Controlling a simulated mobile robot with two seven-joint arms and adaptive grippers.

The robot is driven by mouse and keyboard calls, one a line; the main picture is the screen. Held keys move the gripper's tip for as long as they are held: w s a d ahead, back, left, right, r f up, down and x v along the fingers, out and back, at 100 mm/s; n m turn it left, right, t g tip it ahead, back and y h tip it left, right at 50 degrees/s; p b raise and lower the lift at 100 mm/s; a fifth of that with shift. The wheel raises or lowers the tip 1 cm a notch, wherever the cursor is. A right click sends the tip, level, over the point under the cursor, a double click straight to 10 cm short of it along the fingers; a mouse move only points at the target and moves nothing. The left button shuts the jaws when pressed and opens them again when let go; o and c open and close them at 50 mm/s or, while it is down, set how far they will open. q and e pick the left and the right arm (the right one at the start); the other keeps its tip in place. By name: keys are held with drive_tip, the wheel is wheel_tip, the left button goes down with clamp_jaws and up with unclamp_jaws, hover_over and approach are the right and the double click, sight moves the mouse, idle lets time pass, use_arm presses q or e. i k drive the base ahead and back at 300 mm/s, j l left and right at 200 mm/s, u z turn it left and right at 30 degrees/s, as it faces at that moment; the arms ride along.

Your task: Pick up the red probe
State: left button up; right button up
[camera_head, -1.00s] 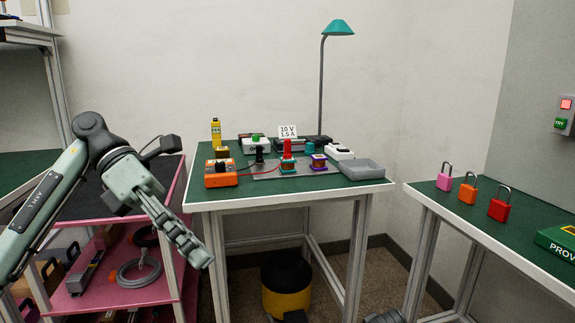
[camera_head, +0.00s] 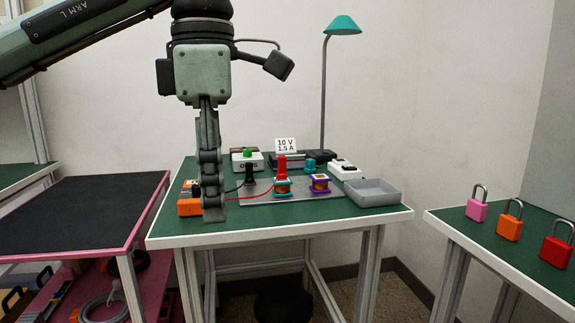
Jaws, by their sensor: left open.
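The red probe (camera_head: 282,165) stands upright at a teal-ringed coil piece (camera_head: 282,186) on the grey board (camera_head: 258,198) in the middle of the green table. A red lead runs from it toward the orange meter (camera_head: 189,206). A black probe (camera_head: 249,173) stands to its left, with a dark lead. My left gripper (camera_head: 213,210) points straight down, left of the red probe, and covers part of the orange meter. Its fingers are seen edge-on; it is open, with nothing seen in it. My right gripper is out of view.
A purple-and-orange coil (camera_head: 320,183) and a grey tray (camera_head: 372,193) lie right of the probe. A white box with a green button (camera_head: 247,159), a 10 V 1.5 A sign (camera_head: 285,145) and a teal lamp (camera_head: 342,25) stand behind. Padlocks sit on the right table (camera_head: 447,217).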

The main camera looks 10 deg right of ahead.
sight(282, 175)
drive_tip(key=i+l, duration=0.3)
drive_tip(key=i, duration=0.15)
drive_tip(key=i+l, duration=0.25)
drive_tip(key=i, duration=0.2)
drive_tip(key=i+l, duration=0.3)
drive_tip(key=i, duration=0.1)
